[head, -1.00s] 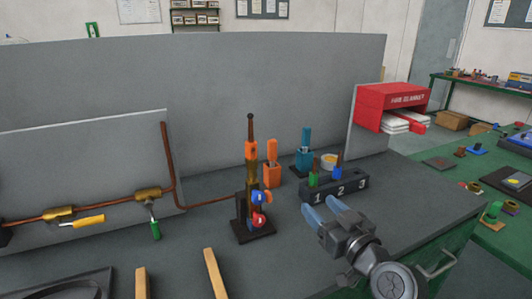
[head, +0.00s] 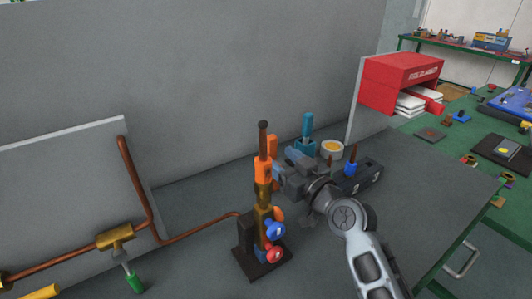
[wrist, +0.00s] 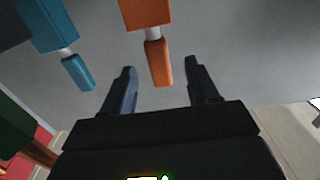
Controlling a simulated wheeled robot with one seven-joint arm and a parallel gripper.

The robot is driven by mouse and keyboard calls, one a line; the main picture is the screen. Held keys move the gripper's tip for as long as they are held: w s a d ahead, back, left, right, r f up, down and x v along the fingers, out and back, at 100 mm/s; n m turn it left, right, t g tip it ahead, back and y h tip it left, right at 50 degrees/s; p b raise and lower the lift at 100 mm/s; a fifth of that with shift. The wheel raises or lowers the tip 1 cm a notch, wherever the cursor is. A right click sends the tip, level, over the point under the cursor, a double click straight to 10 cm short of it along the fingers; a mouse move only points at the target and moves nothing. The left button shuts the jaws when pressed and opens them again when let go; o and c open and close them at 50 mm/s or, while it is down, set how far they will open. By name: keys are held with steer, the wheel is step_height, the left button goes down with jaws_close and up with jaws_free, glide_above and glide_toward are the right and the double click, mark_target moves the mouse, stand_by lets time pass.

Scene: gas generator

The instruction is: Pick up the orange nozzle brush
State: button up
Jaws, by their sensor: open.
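The orange nozzle brush (wrist: 158,62) shows in the wrist view, its handle sticking out of an orange holder (wrist: 145,12). My gripper (wrist: 158,72) is open, with one finger on each side of the handle in the picture and visible gaps on both sides. In the head view the brush's orange handle (head: 272,146) shows just behind the upright torch, and my gripper (head: 286,160) is close beside it. The orange holder is mostly hidden there by the torch and my gripper.
An upright brass torch (head: 263,195) with an orange collar and red and blue knobs stands right in front. A teal brush (wrist: 78,70) in a teal holder is close by. A numbered block (head: 370,180) and a round tin (head: 332,149) stand right of my gripper.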

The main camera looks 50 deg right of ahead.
mark_target(274, 153)
steer(key=p+x, duration=0.2)
steer(key=x, duration=0.4)
steer(key=shift+w+d+f, duration=0.15)
steer(key=shift+w, duration=0.2)
steer(key=c, duration=1.1)
